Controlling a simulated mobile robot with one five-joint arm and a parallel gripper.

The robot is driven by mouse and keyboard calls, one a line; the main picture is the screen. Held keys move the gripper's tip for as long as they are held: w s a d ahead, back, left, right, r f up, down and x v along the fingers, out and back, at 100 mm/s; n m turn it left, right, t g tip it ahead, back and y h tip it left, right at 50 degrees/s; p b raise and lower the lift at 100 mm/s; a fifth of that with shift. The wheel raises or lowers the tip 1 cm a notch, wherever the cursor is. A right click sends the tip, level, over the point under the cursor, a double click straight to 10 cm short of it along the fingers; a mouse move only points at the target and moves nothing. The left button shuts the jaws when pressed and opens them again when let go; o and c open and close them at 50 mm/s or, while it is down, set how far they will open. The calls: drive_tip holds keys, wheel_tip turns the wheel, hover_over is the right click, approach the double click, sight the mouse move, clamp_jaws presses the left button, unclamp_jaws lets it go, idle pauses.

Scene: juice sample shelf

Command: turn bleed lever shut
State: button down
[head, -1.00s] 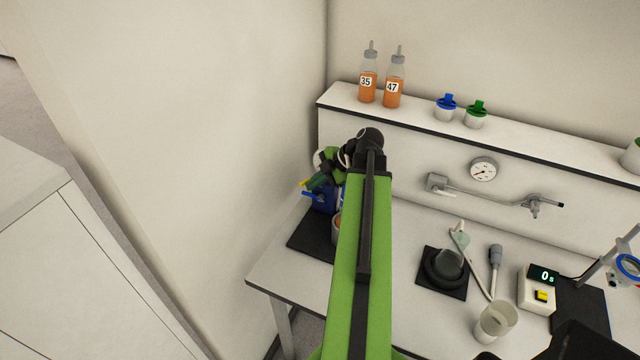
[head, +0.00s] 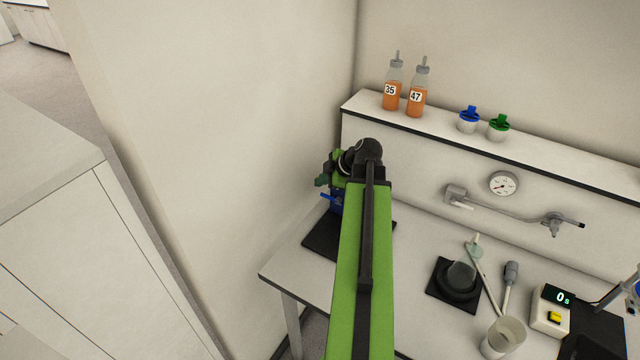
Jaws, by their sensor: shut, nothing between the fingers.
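A blue device (head: 336,206) stands on a black mat (head: 318,240) at the left end of the bench, mostly hidden behind my arm. A small blue lever-like part (head: 327,197) sticks out to its left. I cannot tell for sure whether it is the bleed lever. My gripper (head: 321,181) is small in view, shut and empty, just above that blue part; I cannot tell whether they touch. A grey pipe on the wall panel ends at a tap (head: 553,222) with a dark-tipped handle, well to the right of my gripper.
Bottles 35 (head: 393,96) and 47 (head: 416,103) stand on the ledge with blue-lidded (head: 468,121) and green-lidded (head: 498,128) cups. A gauge (head: 503,184) is on the panel. A timer (head: 551,308), beaker (head: 503,338) and black round holder (head: 456,281) occupy the bench's right.

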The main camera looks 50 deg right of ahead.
drive_tip(key=shift+w+d, duration=0.35)
drive_tip(key=shift+w, duration=0.1)
drive_tip(key=shift+w+d, duration=0.15)
drive_tip(key=shift+d, duration=0.05)
idle(1.6)
